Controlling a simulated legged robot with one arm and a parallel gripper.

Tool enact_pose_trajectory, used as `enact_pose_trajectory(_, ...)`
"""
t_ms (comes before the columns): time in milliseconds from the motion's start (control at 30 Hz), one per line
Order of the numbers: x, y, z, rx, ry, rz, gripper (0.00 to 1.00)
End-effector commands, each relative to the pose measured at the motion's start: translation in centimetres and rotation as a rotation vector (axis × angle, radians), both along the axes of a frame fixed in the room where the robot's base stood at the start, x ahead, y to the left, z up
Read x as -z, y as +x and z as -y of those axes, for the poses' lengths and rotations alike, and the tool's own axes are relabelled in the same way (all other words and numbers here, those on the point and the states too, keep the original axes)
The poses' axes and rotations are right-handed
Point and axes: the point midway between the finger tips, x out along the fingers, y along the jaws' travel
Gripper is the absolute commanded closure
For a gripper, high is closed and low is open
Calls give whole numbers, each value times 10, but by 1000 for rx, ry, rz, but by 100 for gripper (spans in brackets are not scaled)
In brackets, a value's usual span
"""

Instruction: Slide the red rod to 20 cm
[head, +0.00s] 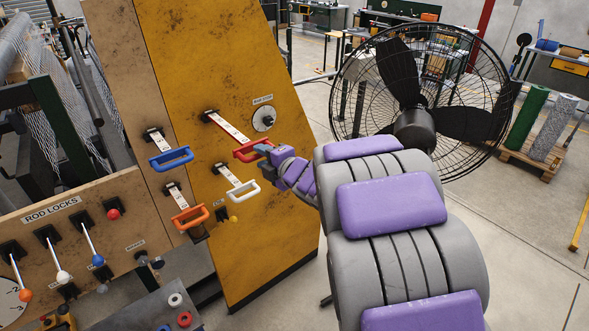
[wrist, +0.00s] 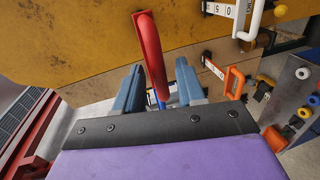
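The red rod's handle (head: 252,151) stands out from the yellow panel (head: 215,60), at the end of a white marked scale strip (head: 230,127). Its numbers are too small to read in the head view. My gripper (head: 264,150) is at the right end of this handle. In the wrist view the red handle (wrist: 151,58) runs between the two blue fingers of my gripper (wrist: 158,88). Gaps show beside the bar, so the fingers look open around it.
A white handle (head: 243,190) is just below, with blue (head: 171,158) and orange (head: 190,217) handles to the left. The rod locks panel (head: 70,225) has several coloured levers; its red knob (head: 113,214) sits apart. A large fan (head: 415,125) stands behind my arm.

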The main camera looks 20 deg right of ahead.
Motion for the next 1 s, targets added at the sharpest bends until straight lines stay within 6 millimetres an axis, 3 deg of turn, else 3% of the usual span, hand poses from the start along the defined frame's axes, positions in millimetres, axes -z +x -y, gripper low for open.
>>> enact_pose_trajectory(200, -10, -40, 22, 7, 3, 0, 61)
enact_pose_trajectory(600, -24, -110, 45, 9, 3, -1, 61)
enact_pose_trajectory(1000, -28, -132, 55, 6, 6, -3, 61)
